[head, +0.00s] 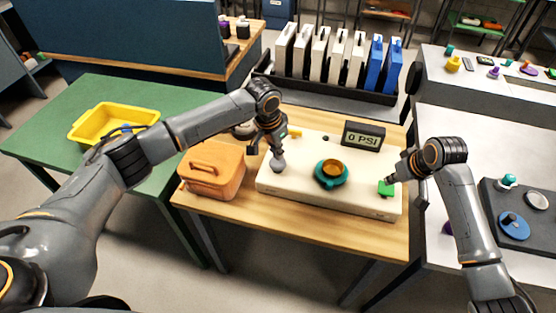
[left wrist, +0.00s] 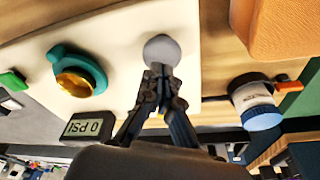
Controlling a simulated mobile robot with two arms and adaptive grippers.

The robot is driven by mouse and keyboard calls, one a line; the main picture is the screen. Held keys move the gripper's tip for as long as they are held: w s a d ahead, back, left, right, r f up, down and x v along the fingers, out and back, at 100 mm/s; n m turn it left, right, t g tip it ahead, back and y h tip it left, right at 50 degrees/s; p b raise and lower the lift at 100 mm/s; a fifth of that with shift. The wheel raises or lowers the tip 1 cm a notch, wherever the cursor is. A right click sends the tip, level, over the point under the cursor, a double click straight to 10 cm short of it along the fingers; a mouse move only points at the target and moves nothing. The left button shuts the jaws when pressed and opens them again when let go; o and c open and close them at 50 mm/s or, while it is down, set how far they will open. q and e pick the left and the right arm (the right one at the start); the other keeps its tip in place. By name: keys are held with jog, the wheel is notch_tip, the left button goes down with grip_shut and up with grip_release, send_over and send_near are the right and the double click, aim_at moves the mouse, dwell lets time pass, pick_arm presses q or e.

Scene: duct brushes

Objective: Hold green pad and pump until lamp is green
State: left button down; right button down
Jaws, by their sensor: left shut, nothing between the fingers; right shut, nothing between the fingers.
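A long cream board (head: 300,198) lies on the wooden table. The green pad (head: 387,189) is at its right end; it also shows in the left wrist view (left wrist: 12,81). My shut right gripper (head: 391,180) is at the pad, and contact is hard to tell. A grey round-topped knob (head: 278,165), perhaps the pump, is at the board's left; it also shows in the left wrist view (left wrist: 162,49). My shut left gripper (head: 274,150) points down at its top, touching or nearly so. A teal fitting (head: 331,180) with an amber dome (head: 332,168) sits between them. The display (head: 363,136) reads 0 PSI.
An orange-brown case (head: 212,170) stands left of the board. A yellow tray (head: 107,122) is on the green table. A rack of white and blue panels (head: 340,55) stands behind. A white-and-blue canister (left wrist: 255,100) is near my left gripper. Another bench (head: 470,130) adjoins at right.

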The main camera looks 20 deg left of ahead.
aim_at(277, 162)
dwell(0.4)
jog(key=shift+f, duration=1.25)
pick_arm(q)
jog(key=shift+f, duration=1.55)
jog(key=shift+r, duration=1.15)
jog(key=shift+f, duration=0.1)
